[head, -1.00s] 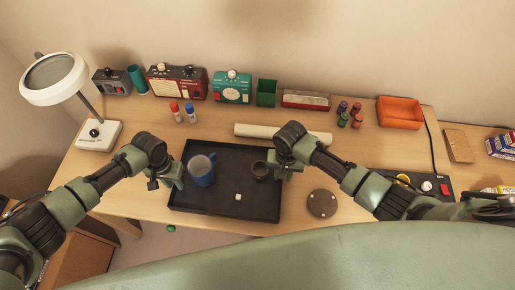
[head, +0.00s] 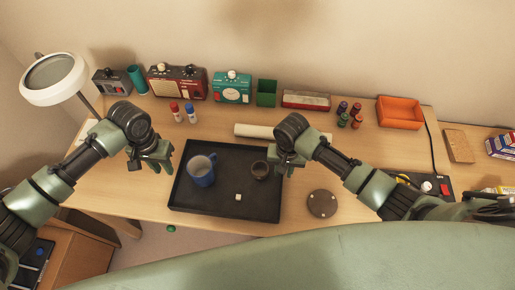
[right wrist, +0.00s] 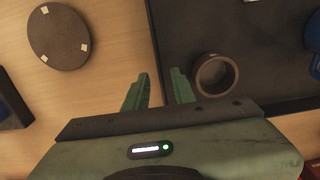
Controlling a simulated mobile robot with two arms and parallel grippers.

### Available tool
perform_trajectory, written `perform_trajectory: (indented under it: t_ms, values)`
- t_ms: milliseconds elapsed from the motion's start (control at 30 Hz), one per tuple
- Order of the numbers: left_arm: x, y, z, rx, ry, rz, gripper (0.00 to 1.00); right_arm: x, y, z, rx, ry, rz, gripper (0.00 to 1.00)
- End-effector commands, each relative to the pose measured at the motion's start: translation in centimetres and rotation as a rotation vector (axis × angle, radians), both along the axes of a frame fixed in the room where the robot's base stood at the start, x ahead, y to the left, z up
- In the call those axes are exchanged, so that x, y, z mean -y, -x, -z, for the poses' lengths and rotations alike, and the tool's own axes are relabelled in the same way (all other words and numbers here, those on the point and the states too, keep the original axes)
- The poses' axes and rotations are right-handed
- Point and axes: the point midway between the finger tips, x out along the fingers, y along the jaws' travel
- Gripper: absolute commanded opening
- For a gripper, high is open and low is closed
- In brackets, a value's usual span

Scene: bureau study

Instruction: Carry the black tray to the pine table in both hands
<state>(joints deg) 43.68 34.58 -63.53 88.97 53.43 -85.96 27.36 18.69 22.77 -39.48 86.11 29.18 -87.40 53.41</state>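The black tray (head: 215,208) lies flat on a light wooden desk (head: 120,190). My right gripper (head: 287,167) is at the tray's right edge. In the right wrist view its fingers (right wrist: 158,90) are spread, with the tray's edge (right wrist: 153,40) running between them. I cannot tell whether this desk is the pine table.
A white paper roll (head: 250,130) lies just behind the tray. A round brown disc (head: 322,203) lies to its right. Radios, bottles and an orange bin (head: 400,112) line the back. A white lamp (head: 55,78) stands at left.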

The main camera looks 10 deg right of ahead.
Motion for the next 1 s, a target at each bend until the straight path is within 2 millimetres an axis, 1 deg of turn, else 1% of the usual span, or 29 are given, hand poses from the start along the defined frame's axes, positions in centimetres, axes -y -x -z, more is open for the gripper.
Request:
perform_trajectory:
  t_ms: [33,200,300,400,500,600,1000]
  values:
    - [0.0,0.0,0.0,0.0,0.0,0.0,0.25,0.0,-0.1,-1.2,0.004,-0.002,-0.001,0.25]
    - [0.0,0.0,0.0,0.0,0.0,0.0,0.25,0.0,-0.1,-4.8,0.005,-0.001,0.0,0.25]
    - [0.0,0.0,0.0,0.0,0.0,0.001,0.25,0.0,-0.1,-6.6,0.003,-0.001,0.0,0.25]
    - [0.0,0.0,0.1,0.0,0.0,0.001,0.25,0.0,-0.1,-7.8,0.002,-0.002,0.0,0.25]
    - [0.0,0.0,0.1,0.0,0.0,0.001,0.25,0.0,0.0,-8.5,0.0,0.0,0.001,0.25]
    - [0.0,0.0,0.1,0.0,0.0,0.001,0.25,0.0,0.0,-8.7,0.0,0.001,0.002,0.25]
    - [0.0,0.0,0.1,0.0,0.0,0.001,0.25,0.0,0.0,-8.7,0.0,0.001,0.001,0.25]
